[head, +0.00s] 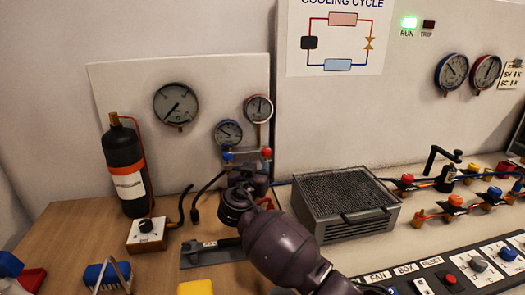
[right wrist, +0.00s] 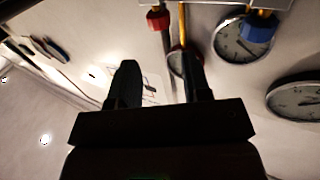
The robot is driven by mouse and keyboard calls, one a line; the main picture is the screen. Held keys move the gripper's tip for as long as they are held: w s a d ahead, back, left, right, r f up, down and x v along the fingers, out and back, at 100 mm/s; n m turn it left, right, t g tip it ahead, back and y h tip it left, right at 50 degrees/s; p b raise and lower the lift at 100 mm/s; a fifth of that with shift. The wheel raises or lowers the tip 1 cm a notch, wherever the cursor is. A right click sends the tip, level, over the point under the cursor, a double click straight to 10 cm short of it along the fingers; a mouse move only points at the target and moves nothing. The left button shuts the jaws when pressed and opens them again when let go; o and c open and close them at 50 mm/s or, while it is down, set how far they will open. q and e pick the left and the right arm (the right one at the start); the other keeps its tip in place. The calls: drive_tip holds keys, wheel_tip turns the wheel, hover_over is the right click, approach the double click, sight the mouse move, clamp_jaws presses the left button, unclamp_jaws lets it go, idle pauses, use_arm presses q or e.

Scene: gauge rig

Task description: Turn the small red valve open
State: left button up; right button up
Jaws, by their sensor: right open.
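A small red valve knob (head: 267,153) sits on the right side of the gauge manifold (head: 245,155), with a blue knob (head: 228,157) on its left. In the right wrist view the red knob (right wrist: 158,20) is above the gap between the fingertips, apart from them, and the blue knob (right wrist: 259,26) is to its right. My right gripper (head: 250,174) is just in front of the manifold and hides its lower part. In the right wrist view this gripper (right wrist: 160,75) has its fingers apart with nothing between them. My left gripper is not in view.
Two gauges (head: 228,133) (head: 258,108) stand above the manifold. A black cylinder (head: 125,165) with an orange hose stands left. A grey finned box (head: 345,205) stands close to the right of my arm. Other red-handled valves (head: 407,178) are further right.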

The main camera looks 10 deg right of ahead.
sight(265, 153)
drive_tip(key=x, duration=0.8)
drive_tip(key=shift+d+b, duration=0.1)
drive_tip(key=shift+b, duration=0.3)
drive_tip(key=shift+w+d, duration=0.3)
drive_tip(key=shift+w, duration=0.35)
drive_tip(key=shift+w+d, duration=0.1)
drive_tip(key=shift+w, duration=0.1)
drive_tip(key=shift+c, duration=0.3)
